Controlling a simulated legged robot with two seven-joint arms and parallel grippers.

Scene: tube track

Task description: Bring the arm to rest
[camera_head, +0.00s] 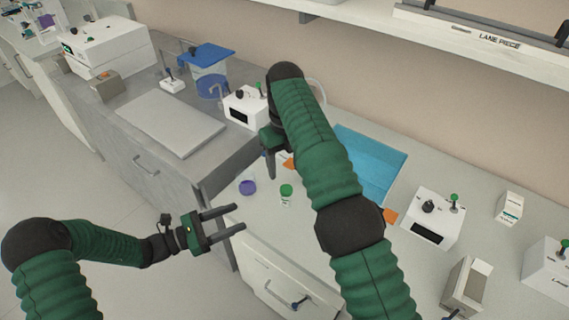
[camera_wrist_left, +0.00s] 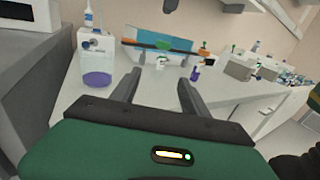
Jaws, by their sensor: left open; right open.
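My left gripper (camera_head: 226,219) reaches in from the left in the head view. Its two fingers are spread apart with nothing between them, in front of the counter's edge. In the left wrist view the fingers (camera_wrist_left: 161,88) are also apart and empty, pointing toward the counter. My right arm rises from the bottom across the head view. Its gripper (camera_head: 274,160) points down over the counter, left of the blue tray. Its fingers are partly hidden by the arm, and I see nothing held in them.
A green-topped tube (camera_head: 286,194) and a purple round item (camera_head: 247,187) are on the counter near both grippers. A blue tray (camera_head: 375,165) lies behind my right arm. White devices (camera_head: 432,220) stand to the right. Open floor lies left of the counter.

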